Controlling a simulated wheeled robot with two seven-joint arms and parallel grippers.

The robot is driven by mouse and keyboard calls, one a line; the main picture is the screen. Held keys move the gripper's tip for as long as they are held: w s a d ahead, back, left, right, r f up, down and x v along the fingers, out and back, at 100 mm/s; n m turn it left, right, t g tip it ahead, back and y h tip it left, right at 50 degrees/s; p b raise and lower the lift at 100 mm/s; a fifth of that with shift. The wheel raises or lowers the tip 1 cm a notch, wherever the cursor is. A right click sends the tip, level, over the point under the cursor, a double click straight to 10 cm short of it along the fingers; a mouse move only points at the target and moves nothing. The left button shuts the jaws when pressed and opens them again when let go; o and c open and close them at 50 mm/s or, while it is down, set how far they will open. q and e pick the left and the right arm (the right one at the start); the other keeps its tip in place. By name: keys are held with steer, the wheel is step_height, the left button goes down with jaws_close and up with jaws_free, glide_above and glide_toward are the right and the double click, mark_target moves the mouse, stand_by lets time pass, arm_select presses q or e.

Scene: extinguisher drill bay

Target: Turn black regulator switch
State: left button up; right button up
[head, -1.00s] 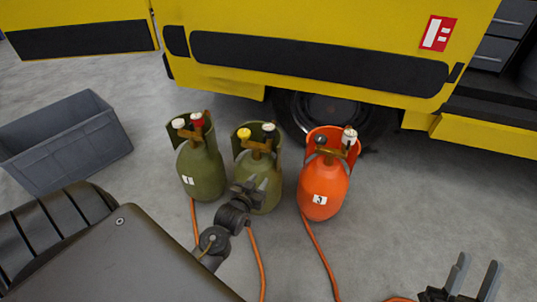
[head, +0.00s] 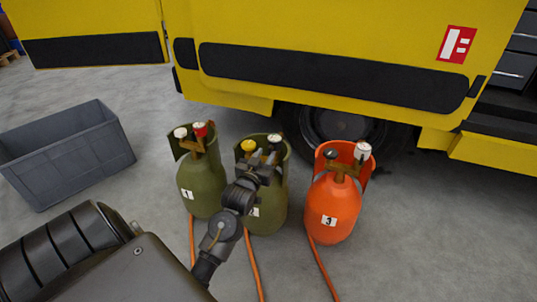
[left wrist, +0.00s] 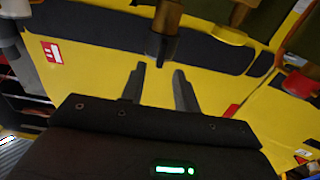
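Three gas cylinders stand on the floor in the head view. The orange cylinder (head: 333,212), marked 3, carries another black knob (head: 330,153) and a white one (head: 362,150). My left gripper (head: 259,170) is in front of the middle cylinder's valve, just below its knobs, and hides part of it. In the left wrist view its fingers (left wrist: 160,72) are apart with nothing between. A dark knob (left wrist: 160,46) under a brass-coloured valve (left wrist: 167,15) is beyond the fingertips. My right gripper is out of view.
The green left cylinder (head: 201,185), marked 1, has white and red knobs. Orange hoses (head: 252,262) run from the cylinders towards me. A grey crate (head: 70,165) is at left. A yellow vehicle (head: 330,30) stands behind. Floor at right is clear.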

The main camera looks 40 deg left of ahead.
mark_target(269, 149)
arm_select(q)
steer(key=shift+b+x, duration=0.4)
steer(key=shift+x, duration=1.3)
jaws_close()
